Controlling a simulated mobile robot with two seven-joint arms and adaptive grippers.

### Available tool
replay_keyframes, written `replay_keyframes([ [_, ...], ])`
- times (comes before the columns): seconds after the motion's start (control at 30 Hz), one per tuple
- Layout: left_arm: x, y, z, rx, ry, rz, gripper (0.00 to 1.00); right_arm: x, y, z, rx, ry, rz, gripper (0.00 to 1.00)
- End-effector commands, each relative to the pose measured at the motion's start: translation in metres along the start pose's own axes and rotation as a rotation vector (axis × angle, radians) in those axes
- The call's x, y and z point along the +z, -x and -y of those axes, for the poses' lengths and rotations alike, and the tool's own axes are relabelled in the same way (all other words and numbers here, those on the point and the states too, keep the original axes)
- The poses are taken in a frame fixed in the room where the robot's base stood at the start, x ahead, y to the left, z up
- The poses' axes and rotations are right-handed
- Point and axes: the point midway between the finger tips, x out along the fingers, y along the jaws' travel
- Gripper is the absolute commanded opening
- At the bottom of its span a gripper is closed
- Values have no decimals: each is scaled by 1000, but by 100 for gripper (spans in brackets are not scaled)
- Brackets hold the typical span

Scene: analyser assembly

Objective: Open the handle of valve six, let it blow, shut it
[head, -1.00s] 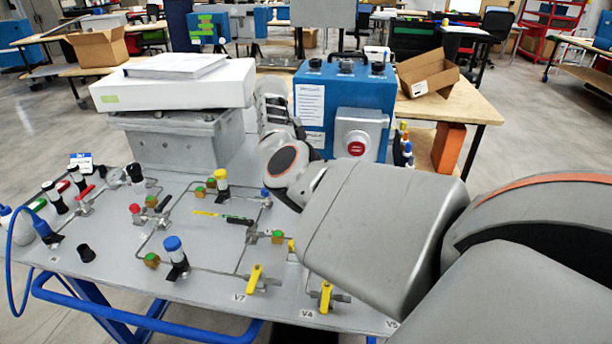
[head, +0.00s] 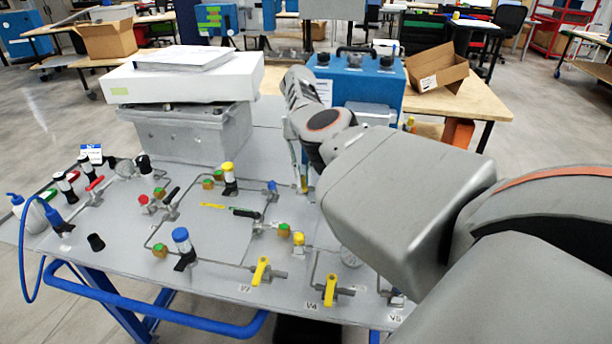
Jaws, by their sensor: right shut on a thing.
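My right gripper (head: 302,183) reaches down to the panel from my right wrist, beside the blue box. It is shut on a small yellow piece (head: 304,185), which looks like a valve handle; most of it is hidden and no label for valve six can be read. Yellow handles stand at the panel's front edge on valve V7 (head: 260,270) and valve V4 (head: 330,290). Valve V5 (head: 393,298) is largely hidden by my right arm. My left gripper is out of view.
The grey panel (head: 215,270) carries pipes, a blue-capped part (head: 181,238), a yellow-capped part (head: 228,180) and a black handle (head: 245,213). A grey block with a white box (head: 185,80) stands at the back left. The blue box (head: 375,75) stands behind my wrist.

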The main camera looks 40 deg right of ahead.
Motion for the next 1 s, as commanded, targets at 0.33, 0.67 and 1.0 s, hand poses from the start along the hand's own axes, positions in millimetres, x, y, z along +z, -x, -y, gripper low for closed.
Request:
replay_keyframes([
  [0.33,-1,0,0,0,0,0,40,1,2,-8,95,-225,2,0],
  [0.67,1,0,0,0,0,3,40,2,2,-10,135,-321,3,0],
  [1.0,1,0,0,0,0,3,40,2,3,-10,140,-334,3,0],
])
